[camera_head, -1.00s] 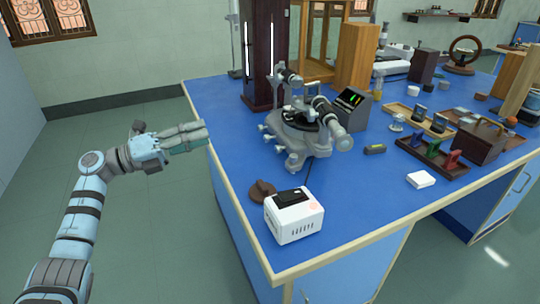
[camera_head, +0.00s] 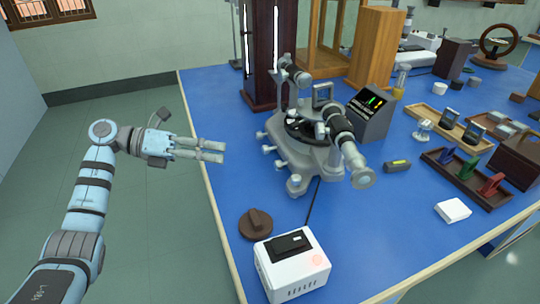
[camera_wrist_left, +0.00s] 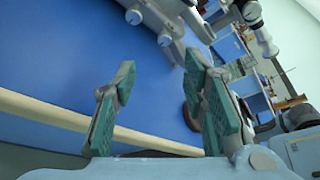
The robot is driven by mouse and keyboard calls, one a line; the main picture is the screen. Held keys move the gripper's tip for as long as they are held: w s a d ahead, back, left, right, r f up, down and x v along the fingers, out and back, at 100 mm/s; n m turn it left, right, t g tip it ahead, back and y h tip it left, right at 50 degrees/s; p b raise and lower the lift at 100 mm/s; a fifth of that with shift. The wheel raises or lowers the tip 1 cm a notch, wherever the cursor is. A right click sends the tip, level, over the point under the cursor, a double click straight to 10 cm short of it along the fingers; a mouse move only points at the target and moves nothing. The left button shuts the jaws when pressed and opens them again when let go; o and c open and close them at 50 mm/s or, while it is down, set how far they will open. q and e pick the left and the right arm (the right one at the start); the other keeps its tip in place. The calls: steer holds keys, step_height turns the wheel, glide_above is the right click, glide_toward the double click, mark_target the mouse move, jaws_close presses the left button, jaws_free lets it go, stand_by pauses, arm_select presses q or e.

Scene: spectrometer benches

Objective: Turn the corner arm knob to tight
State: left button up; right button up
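The grey metal spectrometer (camera_head: 312,160) stands on the blue bench. Small grey knobs (camera_head: 267,150) stick out along the left side of its base, and a rounded knob-like end (camera_head: 295,183) sits at its front corner. I cannot tell which is the corner arm knob or how tight it is. My left gripper (camera_head: 222,152) hovers at the bench's left edge, left of these knobs and apart from them. In the left wrist view, its green-padded fingers (camera_wrist_left: 158,95) are spread with nothing between them. Part of the spectrometer base (camera_wrist_left: 160,18) shows beyond them. My right gripper is not in view.
A white box (camera_head: 290,268) and a brown round object (camera_head: 256,223) sit near the bench's front left. A dark display box (camera_head: 371,115) stands behind the telescope tube. A small dark level (camera_head: 397,166) lies to the right. Clear blue surface lies between gripper and spectrometer.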

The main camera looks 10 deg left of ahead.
arm_select(q)
glide_toward(275, 164)
steer(key=b+x, duration=0.2)
steer(key=x, duration=0.5)
steer(key=shift+w+d+f, duration=0.2)
steer(key=shift+w+d, duration=0.05)
steer(key=shift+d, duration=0.4)
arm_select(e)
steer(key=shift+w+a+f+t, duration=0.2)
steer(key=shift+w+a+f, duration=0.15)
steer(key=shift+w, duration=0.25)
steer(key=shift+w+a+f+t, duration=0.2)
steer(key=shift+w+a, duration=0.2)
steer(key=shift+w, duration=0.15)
arm_select(q)
jaws_close()
